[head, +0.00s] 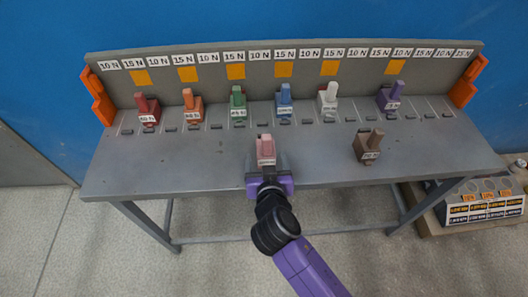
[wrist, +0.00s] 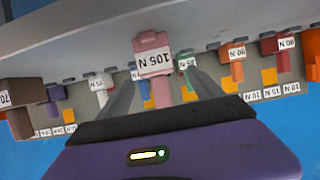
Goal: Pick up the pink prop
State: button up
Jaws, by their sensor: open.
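The pink prop (head: 265,148) stands upright near the front edge of the grey table, with a white label on its front. In the wrist view it appears upside down (wrist: 154,42), and its label reads 105 N. My gripper (head: 267,165) is at the table's front edge, right in front of the prop. In the wrist view its two dark fingers are spread apart, one on each side of the prop's narrow part (wrist: 161,92). I see gaps between the fingers and the prop. The prop's lower front is partly hidden by my gripper in the head view.
A brown prop (head: 367,146) stands to the right on the grey table (head: 200,165). Red (head: 148,110), orange (head: 193,106), green (head: 238,107), blue (head: 284,103), white (head: 328,102) and purple (head: 390,97) props stand along the back. Orange brackets (head: 98,97) flank the labelled back panel.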

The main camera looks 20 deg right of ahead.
aim_at(266, 154)
jog(key=shift+p+x, duration=0.65)
jog(key=shift+x, duration=2.5)
jog(key=shift+s+d+f, duration=0.1)
jog(key=shift+f, duration=0.05)
jog(key=shift+c, duration=0.3)
grip_shut()
